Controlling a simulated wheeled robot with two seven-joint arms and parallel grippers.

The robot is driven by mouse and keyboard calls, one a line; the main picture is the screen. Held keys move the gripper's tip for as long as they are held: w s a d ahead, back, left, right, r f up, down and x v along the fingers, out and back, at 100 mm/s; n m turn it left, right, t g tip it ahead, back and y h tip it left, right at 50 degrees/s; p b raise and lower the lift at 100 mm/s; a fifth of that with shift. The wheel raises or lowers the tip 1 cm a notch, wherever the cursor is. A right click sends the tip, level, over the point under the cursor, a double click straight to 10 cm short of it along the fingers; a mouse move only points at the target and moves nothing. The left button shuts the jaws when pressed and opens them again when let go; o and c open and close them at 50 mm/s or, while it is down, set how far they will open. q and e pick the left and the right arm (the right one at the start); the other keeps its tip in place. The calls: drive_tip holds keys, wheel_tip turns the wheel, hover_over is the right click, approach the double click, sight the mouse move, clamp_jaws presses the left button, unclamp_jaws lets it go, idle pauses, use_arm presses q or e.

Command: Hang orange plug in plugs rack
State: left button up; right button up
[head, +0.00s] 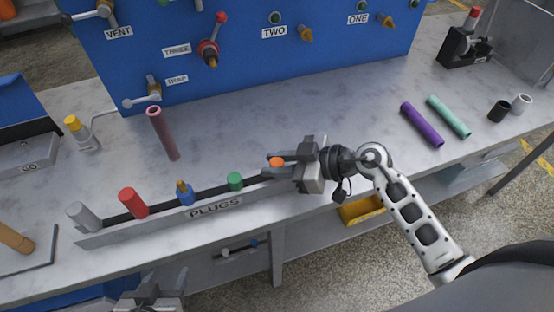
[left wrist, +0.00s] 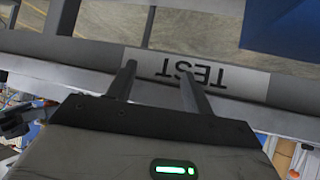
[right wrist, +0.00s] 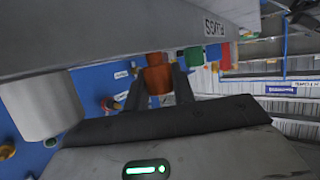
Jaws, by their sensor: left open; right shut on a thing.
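The orange plug (head: 277,162) is at the right end of the long grey plugs rack (head: 150,223), its orange top showing in the head view. My right gripper (head: 283,164) reaches it from the right and is shut on it. In the right wrist view the orange plug (right wrist: 158,78) is between the fingers, beside the rack wall (right wrist: 130,35). I cannot tell whether it is seated in a slot. My left gripper (head: 160,280) is open and empty at the bottom of the head view, in front of the bench.
The rack also holds a green plug (head: 235,181), a blue one (head: 184,193), a red one (head: 133,203) and a grey one (head: 84,217). Purple (head: 422,125) and teal (head: 449,116) tubes lie right. The middle bench is clear.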

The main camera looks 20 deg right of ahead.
drive_tip(key=shift+f, duration=0.25)
drive_tip(key=o, duration=1.1)
drive_tip(key=shift+c, duration=0.2)
drive_tip(key=shift+f, duration=0.1)
drive_tip(key=shift+s+f, duration=0.1)
drive_tip(key=shift+v, duration=0.95)
use_arm(q)
drive_tip(key=shift+a+f+b, duration=0.1)
drive_tip(key=shift+f+b, duration=0.2)
drive_tip(key=shift+f, duration=0.5)
use_arm(e)
drive_tip(key=v, duration=1.4)
drive_tip(key=shift+r, duration=0.25)
